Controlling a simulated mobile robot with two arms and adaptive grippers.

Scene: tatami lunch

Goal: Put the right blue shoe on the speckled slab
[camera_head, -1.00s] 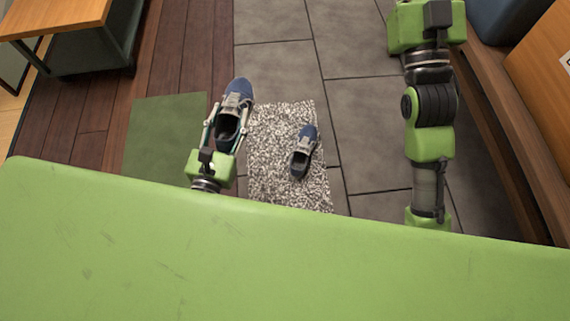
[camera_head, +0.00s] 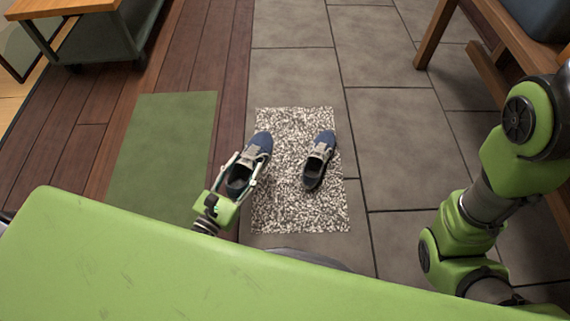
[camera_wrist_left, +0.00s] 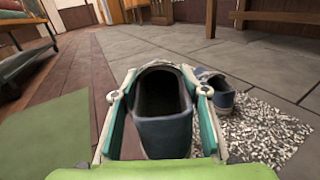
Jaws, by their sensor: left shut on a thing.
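My left gripper (camera_head: 246,168) is shut on a blue shoe (camera_head: 258,143) with a grey tongue and dark opening, its toe pointing away from me. The held shoe overlaps the left edge of the speckled slab (camera_head: 290,218) in the head view; I cannot tell its height above the floor. In the left wrist view the fingers grip both sides of the held shoe (camera_wrist_left: 162,128). A second blue shoe (camera_head: 319,160) sits on the right part of the slab, apart from the held one; it also shows in the wrist view (camera_wrist_left: 217,92). My right gripper is out of sight.
A green mat (camera_head: 165,150) lies on wooden boards left of the slab. Grey tiles (camera_head: 400,130) right of the slab are clear. A wooden bench (camera_head: 490,75) stands at the right, and a low table (camera_head: 60,8) at the upper left.

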